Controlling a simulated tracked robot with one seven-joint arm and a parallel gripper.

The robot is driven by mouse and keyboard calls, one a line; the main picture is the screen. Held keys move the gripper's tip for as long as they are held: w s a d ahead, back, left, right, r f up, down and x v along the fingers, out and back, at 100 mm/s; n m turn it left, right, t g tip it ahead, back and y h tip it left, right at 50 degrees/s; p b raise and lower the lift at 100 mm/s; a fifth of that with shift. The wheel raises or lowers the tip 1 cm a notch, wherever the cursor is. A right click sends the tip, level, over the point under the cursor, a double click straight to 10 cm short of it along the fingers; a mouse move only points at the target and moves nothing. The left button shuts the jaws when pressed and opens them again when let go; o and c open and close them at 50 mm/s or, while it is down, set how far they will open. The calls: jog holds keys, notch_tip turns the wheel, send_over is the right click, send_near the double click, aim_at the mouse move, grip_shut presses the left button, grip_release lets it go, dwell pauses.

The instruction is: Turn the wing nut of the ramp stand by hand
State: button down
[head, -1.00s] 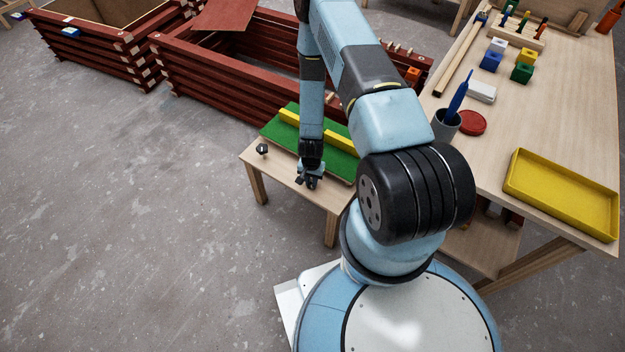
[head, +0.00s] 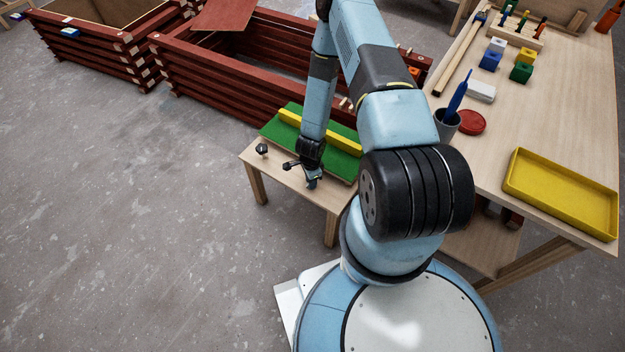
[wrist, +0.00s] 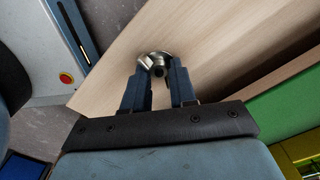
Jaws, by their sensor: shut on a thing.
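The ramp stand is a low wooden bench (head: 275,173) carrying a green board (head: 343,164) with a yellow strip (head: 290,117) along it. In the wrist view the silver wing nut (wrist: 152,60) with a dark centre sits at the fingertips, above the pale wood. My gripper (head: 313,184) is low over the front of the bench. In the wrist view my gripper (wrist: 160,73) has its fingers on either side of the nut, shut on it. The fingers cover part of the nut. In the head view my gripper hides the nut.
A black knob (head: 262,149) stands at the bench's left end. A workbench (head: 520,110) on the right holds a yellow tray (head: 562,195), a grey cup (head: 446,125), a red disc (head: 471,122) and coloured blocks. Dark red timber frames (head: 220,80) stand behind. The floor at left is clear.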

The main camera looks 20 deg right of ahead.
jog(key=c, duration=1.8)
grip_release()
jog(key=shift+w+a+m, duration=0.15)
jog(key=shift+a+m, duration=0.1)
jog(key=shift+m, duration=0.65)
jog(key=o, duration=0.8)
jog(key=shift+d+r, duration=0.1)
jog(key=shift+r, duration=0.25)
notch_tip(320, 180, up, 13)
